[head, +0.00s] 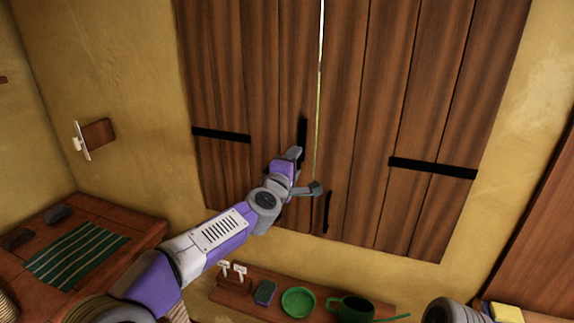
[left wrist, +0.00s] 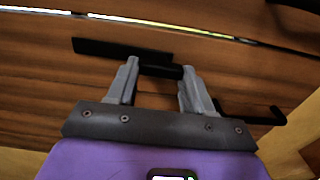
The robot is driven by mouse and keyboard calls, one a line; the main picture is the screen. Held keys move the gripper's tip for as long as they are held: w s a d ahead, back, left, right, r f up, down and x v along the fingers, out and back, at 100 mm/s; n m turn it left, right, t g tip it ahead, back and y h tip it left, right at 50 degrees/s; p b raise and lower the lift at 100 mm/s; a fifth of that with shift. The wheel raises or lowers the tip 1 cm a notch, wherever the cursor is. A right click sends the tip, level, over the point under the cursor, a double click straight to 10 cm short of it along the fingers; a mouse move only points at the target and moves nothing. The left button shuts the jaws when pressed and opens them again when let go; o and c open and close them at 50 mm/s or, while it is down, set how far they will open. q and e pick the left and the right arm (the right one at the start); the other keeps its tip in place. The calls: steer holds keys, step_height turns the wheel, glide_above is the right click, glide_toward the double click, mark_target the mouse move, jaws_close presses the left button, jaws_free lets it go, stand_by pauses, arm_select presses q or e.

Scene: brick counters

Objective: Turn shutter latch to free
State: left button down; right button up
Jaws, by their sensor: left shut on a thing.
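The brown wooden shutters (head: 345,90) are closed, with a thin bright gap between the two leaves. The black shutter latch (head: 303,130) shows as an upright bar on the left leaf beside the gap; its lower part is hidden by my gripper. My left gripper (head: 306,170) is at the latch. In the left wrist view, my left gripper (left wrist: 160,80) has its two fingers on either side of a short black bar (left wrist: 160,71), shut on it, below a longer black piece (left wrist: 120,50). My right gripper is not in view.
A black handle (head: 326,212) sits low on the right leaf, close to my gripper. Black straps (head: 432,168) cross both leaves. Below, a shelf (head: 255,309) holds a green bowl (head: 298,302) and a green watering can (head: 352,308). A brick counter (head: 135,222) with a striped mat is at left.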

arm_select(q)
steer(key=shift+n, duration=0.4)
steer(key=shift+c, duration=2.2)
jaws_free()
steer(key=shift+s, duration=0.1)
steer(key=b+v, duration=0.2)
steer(key=v, duration=0.5)
steer(key=shift+s, duration=0.15)
steer(key=shift+a, duration=0.1)
